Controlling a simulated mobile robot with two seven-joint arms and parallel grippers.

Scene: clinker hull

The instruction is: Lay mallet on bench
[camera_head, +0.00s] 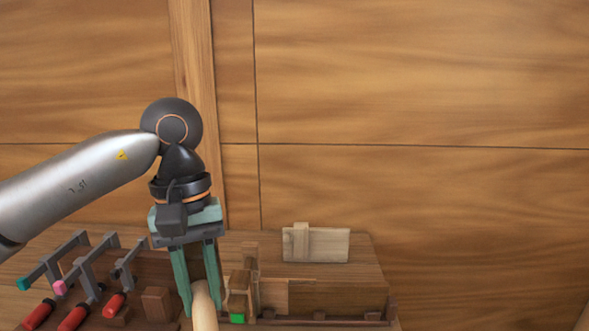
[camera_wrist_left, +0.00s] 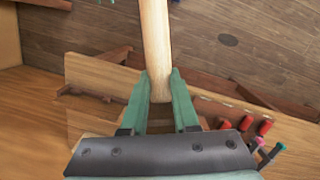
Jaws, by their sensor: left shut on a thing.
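My left gripper (camera_head: 202,303) points down over the wooden bench (camera_head: 365,270) in the head view. Its green fingers are shut on a pale, round wooden handle, the mallet (camera_head: 206,318), which runs off the bottom edge. In the left wrist view, the mallet handle (camera_wrist_left: 155,38) sits between the fingers (camera_wrist_left: 159,85) and runs off the top edge. The mallet's head is out of sight in both views. I cannot tell how high the mallet is above the bench. My right gripper is not in view.
Red-handled clamps with grey bars (camera_head: 85,270) crowd the bench's left side. A pale board with a block (camera_head: 325,245) stands at the back. A green-based wooden piece (camera_head: 238,300) is just right of the gripper. Plank walls (camera_head: 420,100) rise behind.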

